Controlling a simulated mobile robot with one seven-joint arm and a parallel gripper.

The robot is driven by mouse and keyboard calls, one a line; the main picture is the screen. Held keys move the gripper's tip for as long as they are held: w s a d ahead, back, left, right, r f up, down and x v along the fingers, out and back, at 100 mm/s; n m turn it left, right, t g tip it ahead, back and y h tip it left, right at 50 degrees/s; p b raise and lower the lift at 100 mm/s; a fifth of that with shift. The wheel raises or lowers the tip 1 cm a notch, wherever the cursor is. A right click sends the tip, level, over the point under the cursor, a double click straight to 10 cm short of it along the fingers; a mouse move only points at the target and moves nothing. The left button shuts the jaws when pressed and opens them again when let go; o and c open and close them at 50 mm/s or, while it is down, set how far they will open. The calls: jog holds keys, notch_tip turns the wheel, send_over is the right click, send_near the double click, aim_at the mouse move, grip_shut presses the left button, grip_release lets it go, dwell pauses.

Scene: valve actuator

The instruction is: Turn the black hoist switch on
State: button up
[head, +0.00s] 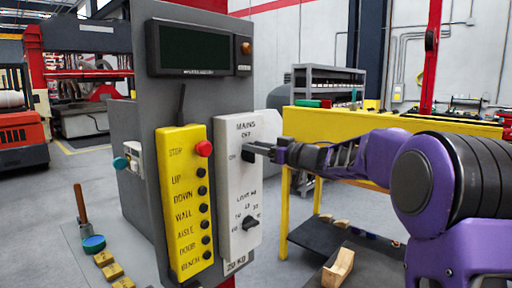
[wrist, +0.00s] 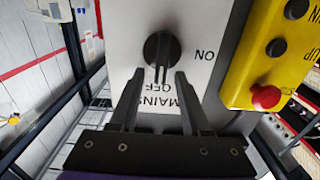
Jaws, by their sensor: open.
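The black rotary switch (wrist: 161,48) sits on a white panel (wrist: 115,35) marked MAINS, with the words OFF and ON beside it. In the wrist view its ridge points toward OFF. In the head view the switch (head: 248,156) is partly hidden by my gripper (head: 255,150), which reaches in from the right. In the wrist view my gripper (wrist: 159,74) is open. Its two fingertips lie on either side of the ridge, close to the knob; I cannot tell whether they touch it.
A yellow button box (head: 183,205) with a red stop button (head: 203,148) stands left of the white panel. A second black knob (head: 250,223) is lower on that panel. A dark screen (head: 193,48) is above. A yellow-framed bench (head: 330,125) stands behind my arm.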

jog(key=shift+w+a, duration=0.1)
jog(key=shift+a, duration=0.05)
jog(key=shift+c, duration=0.3)
grip_shut()
